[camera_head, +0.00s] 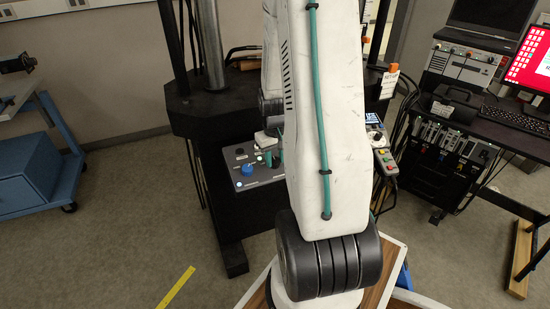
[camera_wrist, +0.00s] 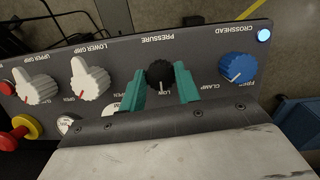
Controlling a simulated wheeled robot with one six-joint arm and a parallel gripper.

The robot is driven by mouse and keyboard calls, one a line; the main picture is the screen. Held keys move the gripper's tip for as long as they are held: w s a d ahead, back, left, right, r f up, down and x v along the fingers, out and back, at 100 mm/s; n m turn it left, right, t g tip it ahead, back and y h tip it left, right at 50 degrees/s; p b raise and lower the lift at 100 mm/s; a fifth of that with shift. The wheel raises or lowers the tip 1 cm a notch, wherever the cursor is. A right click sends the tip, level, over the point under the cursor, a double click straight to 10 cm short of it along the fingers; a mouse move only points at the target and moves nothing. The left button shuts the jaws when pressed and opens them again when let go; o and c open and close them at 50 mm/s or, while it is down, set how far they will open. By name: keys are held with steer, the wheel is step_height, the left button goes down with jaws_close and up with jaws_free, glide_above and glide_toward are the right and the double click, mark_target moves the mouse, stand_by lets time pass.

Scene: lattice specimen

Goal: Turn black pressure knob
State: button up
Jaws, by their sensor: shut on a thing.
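The black pressure knob (camera_wrist: 159,74) is on the dark control panel (camera_wrist: 215,45), below the upside-down PRESSURE label in the wrist view. My gripper (camera_wrist: 161,80) has its two teal fingers on either side of the knob and is shut on it. The word LOW shows just below the knob; I cannot clearly read the knob's pointer. In the head view, a teal finger of my gripper (camera_head: 276,157) shows at the panel (camera_head: 236,155), and my arm hides the black knob and much of the panel.
White grip knobs (camera_wrist: 90,77) (camera_wrist: 37,88) and a red-yellow button (camera_wrist: 22,130) are left. A bench with a laptop (camera_head: 490,18) stands right; a blue cart (camera_head: 30,160) stands left.

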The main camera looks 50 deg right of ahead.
steer(key=shift+m, duration=0.3)
steer(key=m+y, duration=0.1)
steer(key=m, duration=0.3)
steer(key=shift+d+m+t, duration=0.1)
steer(key=shift+m+t, duration=0.8)
steer(key=shift+m, duration=1.5)
steer(key=o, duration=1)
steer(key=shift+s+d+r, duration=0.15)
steer(key=shift+s+r, duration=0.05)
steer(key=shift+r, duration=1.1)
steer(key=shift+s+d+r, duration=0.15)
steer(key=shift+s+r, duration=0.05)
steer(key=shift+r, duration=1.05)
steer(key=shift+s+d+r, duration=0.15)
steer(key=shift+s+r, duration=0.05)
steer(key=shift+r, duration=1.1)
